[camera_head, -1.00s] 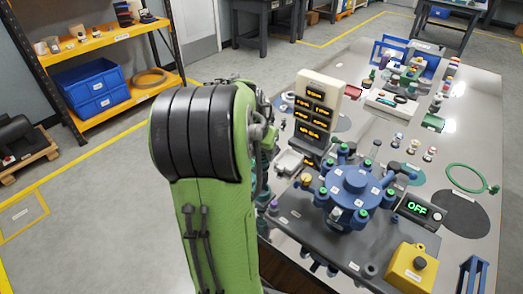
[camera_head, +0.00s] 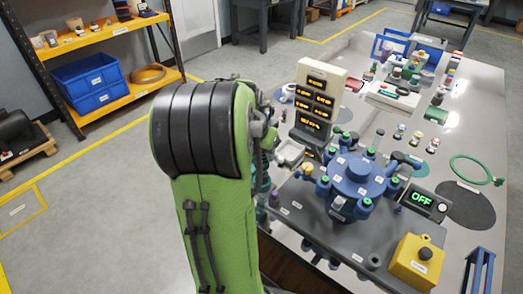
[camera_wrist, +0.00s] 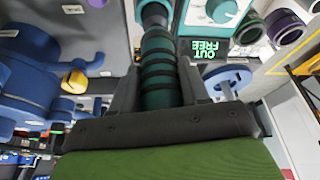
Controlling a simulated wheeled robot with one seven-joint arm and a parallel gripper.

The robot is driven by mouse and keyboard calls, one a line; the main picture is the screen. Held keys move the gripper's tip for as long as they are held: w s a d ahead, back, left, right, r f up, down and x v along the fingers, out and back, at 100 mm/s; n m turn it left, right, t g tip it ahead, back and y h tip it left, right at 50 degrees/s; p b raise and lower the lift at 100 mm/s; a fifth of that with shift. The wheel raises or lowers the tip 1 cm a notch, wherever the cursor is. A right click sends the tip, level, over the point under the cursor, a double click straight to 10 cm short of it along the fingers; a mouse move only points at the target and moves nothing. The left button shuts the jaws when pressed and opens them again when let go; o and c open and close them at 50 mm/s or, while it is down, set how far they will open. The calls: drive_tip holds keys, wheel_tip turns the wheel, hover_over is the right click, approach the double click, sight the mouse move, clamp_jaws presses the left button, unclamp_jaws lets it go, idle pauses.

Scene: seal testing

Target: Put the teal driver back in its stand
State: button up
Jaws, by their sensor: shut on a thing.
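In the wrist view the teal driver (camera_wrist: 160,72), with a dark ribbed handle, lies between the two fingers of my gripper (camera_wrist: 162,88), which is shut on it. Its shaft runs toward the top of the picture, and its tip is not clear. A teal panel (camera_wrist: 220,15) with a dial and a green "OUT FREE" readout, upside down here, is just right of the driver. I cannot tell which part is the driver's stand. In the head view my arm hides the gripper.
A blue multi-armed fixture (camera_head: 360,172) stands on the table right of my arm; its blue body is also close on the left in the wrist view (camera_wrist: 28,65). Behind it is a display tower (camera_head: 315,100). A yellow box (camera_head: 414,262) is at the front right.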

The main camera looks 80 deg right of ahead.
idle(0.5)
drive_tip(key=shift+f+b, duration=0.3)
drive_tip(key=o, duration=1.2)
drive_tip(key=shift+o, duration=0.2)
drive_tip(key=shift+a, duration=0.1)
drive_tip(key=shift+r+p, duration=2.15)
drive_tip(key=shift+r, duration=0.4)
drive_tip(key=shift+f, duration=0.1)
drive_tip(key=shift+w, duration=0.1)
